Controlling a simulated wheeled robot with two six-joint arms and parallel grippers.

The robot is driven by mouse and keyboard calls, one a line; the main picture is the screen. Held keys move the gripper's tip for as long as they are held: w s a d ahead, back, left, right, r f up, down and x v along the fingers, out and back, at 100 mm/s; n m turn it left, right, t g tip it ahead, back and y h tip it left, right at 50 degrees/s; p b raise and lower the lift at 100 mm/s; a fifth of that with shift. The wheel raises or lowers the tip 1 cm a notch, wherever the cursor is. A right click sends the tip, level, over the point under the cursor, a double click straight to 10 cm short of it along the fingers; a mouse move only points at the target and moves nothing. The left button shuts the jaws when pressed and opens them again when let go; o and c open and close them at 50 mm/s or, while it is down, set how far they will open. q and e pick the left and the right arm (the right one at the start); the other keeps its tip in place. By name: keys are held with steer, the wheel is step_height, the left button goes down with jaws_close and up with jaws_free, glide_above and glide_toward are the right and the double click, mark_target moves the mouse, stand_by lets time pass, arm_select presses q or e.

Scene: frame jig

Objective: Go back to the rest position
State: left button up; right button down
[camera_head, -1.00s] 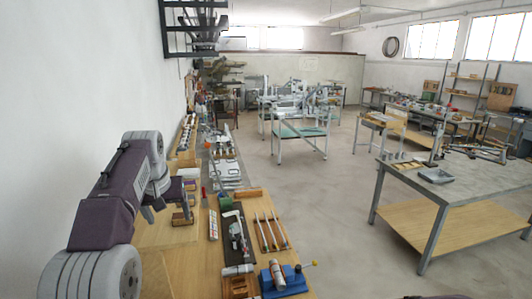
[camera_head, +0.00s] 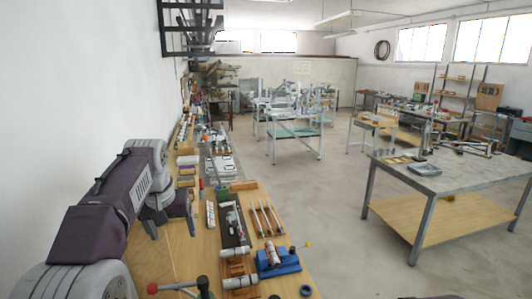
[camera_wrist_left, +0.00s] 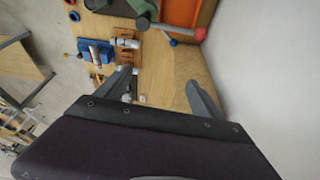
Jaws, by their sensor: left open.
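My left arm comes in from the left over the wooden workbench (camera_head: 205,270). Its purple-grey gripper (camera_head: 171,230) points down at the bench beside the wall. In the left wrist view the two fingers of the left gripper (camera_wrist_left: 158,84) stand wide apart with nothing between them. Bare bench top shows beyond the fingers. My right gripper is not in view.
A blue fixture (camera_head: 278,262) holding a metal cylinder, a rack of thin rods (camera_head: 266,217) and a red-knobbed tool (camera_head: 175,288) are on the bench. A white wall rises close at left. Open floor (camera_head: 330,200) separates the bench from a metal table (camera_head: 445,175).

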arm_select(q)
steer(key=s+d+f+g+b, duration=0.1)
steer(key=s+d+f+b, duration=0.1)
steer(key=s+f, duration=0.5)
steer(key=s+d+f+m+b, duration=0.1)
steer(key=s+f, duration=0.6)
steer(key=f, duration=0.8)
steer(key=s+d+f+g+h+b, duration=0.1)
steer(key=s+d+f+b, duration=0.1)
steer(key=s+f+b, duration=0.2)
steer(key=s+f, duration=0.3)
steer(key=f, duration=0.4)
steer(key=shift+s+d+m+g, duration=0.3)
steer(key=shift+s+d+m, duration=0.05)
steer(key=shift+s+m, duration=0.05)
